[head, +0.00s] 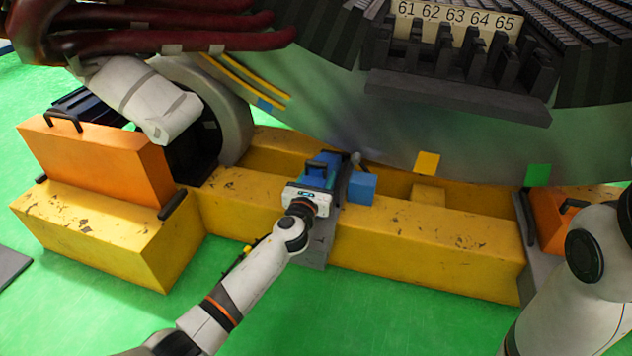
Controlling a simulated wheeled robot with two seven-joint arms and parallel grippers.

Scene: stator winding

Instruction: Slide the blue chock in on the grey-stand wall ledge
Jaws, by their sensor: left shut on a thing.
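The blue chock (329,160) with a dark handle on top is in the middle of the head view. My left gripper (316,178) is shut on it from the near side; the gripper body hides its near end. The chock is at the yellow beam, close to the left side of a dark grey upright plate (342,182). A grey stand part (316,251) shows below it on the beam's front. I cannot tell whether the chock touches the ledge. My right arm shows at the lower right, but its gripper is out of view.
A blue block (361,187) sits just right of the upright plate. The yellow beam (430,240) runs across under the large grey stator (390,130). An orange chock (95,155) stands at left, another orange chock (553,222) at right. Green floor (400,310) in front is clear.

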